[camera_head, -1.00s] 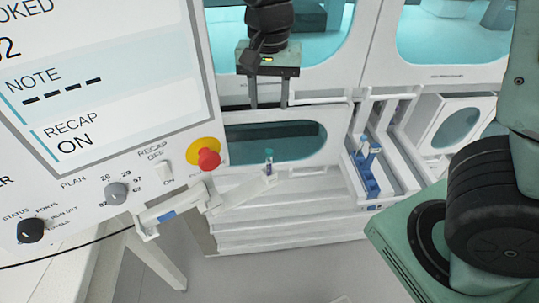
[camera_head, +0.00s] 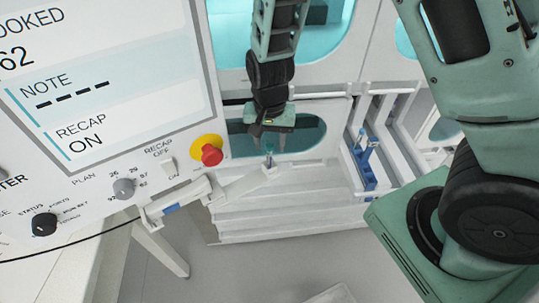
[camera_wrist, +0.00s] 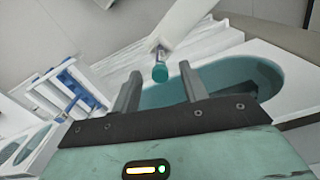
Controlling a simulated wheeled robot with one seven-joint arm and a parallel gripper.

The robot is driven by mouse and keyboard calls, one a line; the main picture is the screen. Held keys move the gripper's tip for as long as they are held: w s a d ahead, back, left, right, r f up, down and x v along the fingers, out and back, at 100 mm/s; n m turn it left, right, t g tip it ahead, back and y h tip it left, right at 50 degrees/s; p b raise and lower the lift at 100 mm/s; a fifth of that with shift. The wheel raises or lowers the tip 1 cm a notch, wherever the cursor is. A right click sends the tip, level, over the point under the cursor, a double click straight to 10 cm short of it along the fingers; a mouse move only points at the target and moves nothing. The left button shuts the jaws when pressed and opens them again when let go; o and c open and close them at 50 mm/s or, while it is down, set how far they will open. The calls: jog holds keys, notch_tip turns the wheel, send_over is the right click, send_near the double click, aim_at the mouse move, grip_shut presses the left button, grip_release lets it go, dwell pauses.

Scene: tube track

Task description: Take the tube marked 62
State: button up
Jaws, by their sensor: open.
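A small tube (camera_head: 268,163) with a teal cap stands at the end of a white track arm in the head view. It also shows in the wrist view (camera_wrist: 161,73), cap toward the camera, in line with the gap between my fingers. No number on it is readable. My gripper (camera_head: 265,143) points down just above the tube; its fingers (camera_wrist: 161,80) are apart with nothing held. I cannot tell whether the fingertips have reached the cap's height. The panel screen (camera_head: 100,85) shows 62, a dashed NOTE and RECAP ON.
A blue rack (camera_head: 369,181) with tubes stands in a white tray at the right, and shows at left in the wrist view (camera_wrist: 78,88). A red button (camera_head: 211,155) and knobs are on the panel. A white cabinet with an oval window is behind my gripper.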

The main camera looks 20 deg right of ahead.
jog(key=shift+f, duration=1.15)
jog(key=c, duration=0.9)
jog(key=shift+r, duration=0.1)
notch_tip(320, 180, up, 10)
jog(key=shift+f+b, duration=0.1)
jog(key=shift+b, duration=0.55)
